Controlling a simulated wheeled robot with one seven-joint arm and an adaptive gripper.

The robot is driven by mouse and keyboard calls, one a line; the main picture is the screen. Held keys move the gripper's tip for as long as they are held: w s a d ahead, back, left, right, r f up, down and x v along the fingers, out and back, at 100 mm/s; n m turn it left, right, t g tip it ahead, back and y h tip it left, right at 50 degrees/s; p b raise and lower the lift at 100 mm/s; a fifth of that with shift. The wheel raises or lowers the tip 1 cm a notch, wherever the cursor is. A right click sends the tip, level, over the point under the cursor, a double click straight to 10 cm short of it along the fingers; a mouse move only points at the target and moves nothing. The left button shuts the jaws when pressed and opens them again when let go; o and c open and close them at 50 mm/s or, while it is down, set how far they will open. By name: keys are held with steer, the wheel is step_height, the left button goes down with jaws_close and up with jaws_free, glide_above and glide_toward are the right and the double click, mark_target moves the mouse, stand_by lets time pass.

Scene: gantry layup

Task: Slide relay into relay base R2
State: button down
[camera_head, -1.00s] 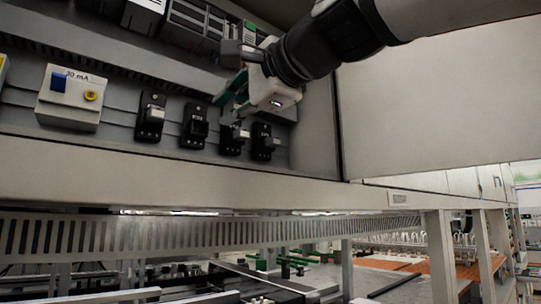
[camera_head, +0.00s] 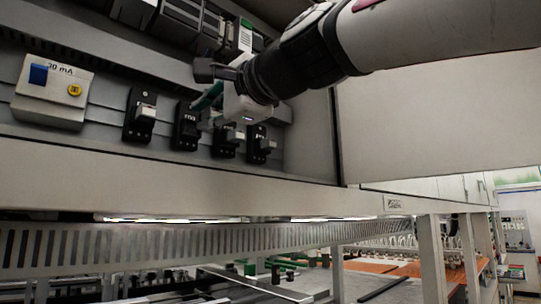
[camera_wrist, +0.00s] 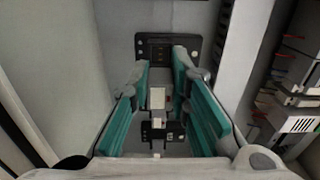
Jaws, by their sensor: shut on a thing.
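My gripper (camera_wrist: 162,70) has its green fingers closed around a pale block, the relay (camera_wrist: 157,98), in the wrist view. In the head view the gripper (camera_head: 208,104) is in front of the panel, its fingers partly over the row of black bases. The second base from the left (camera_head: 186,130) shows no pale block on it; I take it as relay base R2, though its label is too small to read. A black base with a dark, empty-looking socket (camera_wrist: 164,40) lies just beyond the fingertips in the wrist view. Contact cannot be judged.
A white device marked 30 mA (camera_head: 52,95) is further left. Dark modules (camera_head: 180,18) sit above. A cabinet wall (camera_head: 312,140) closes the right side.

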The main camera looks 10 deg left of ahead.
mark_target(200, 119)
steer(key=shift+p+x, duration=0.7)
steer(key=shift+x, duration=1.25)
steer(key=shift+p+x, duration=0.6)
steer(key=shift+x, duration=0.3)
stand_by(0.7)
steer(key=c, duration=1.4)
jaws_free()
steer(key=v, duration=1.2)
